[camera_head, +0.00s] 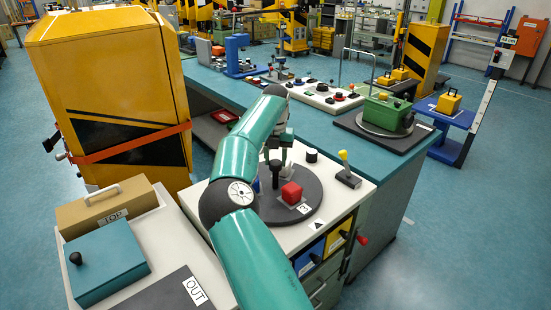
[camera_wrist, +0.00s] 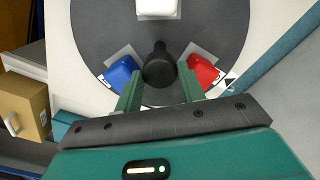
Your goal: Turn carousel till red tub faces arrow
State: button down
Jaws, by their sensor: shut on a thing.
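The carousel is a dark grey disc (camera_head: 262,207) on a white-topped cabinet; it also shows in the wrist view (camera_wrist: 95,35). A red tub (camera_head: 291,193) sits near its front edge, also seen in the wrist view (camera_wrist: 204,72). A blue tub (camera_wrist: 119,73) and a white tub (camera_wrist: 157,7) sit elsewhere on the disc. The arrow plate (camera_head: 318,224), with a black triangle, lies just off the front-right rim, roughly in line with the red tub. My gripper (camera_wrist: 160,78) is shut on the upright black knob (camera_wrist: 160,62), one green finger each side. Exact alignment is hard to tell.
A teal box (camera_head: 108,261) and a tan case (camera_head: 107,207) are at left. A yellow cabinet (camera_head: 105,90) stands behind them.

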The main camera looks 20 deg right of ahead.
jog(key=c, duration=0.9)
grip_release()
jog(key=shift+o, duration=0.2)
notch_tip(320, 180, up, 6)
jog(key=shift+d+r, duration=0.1)
jog(key=shift+r, duration=0.6)
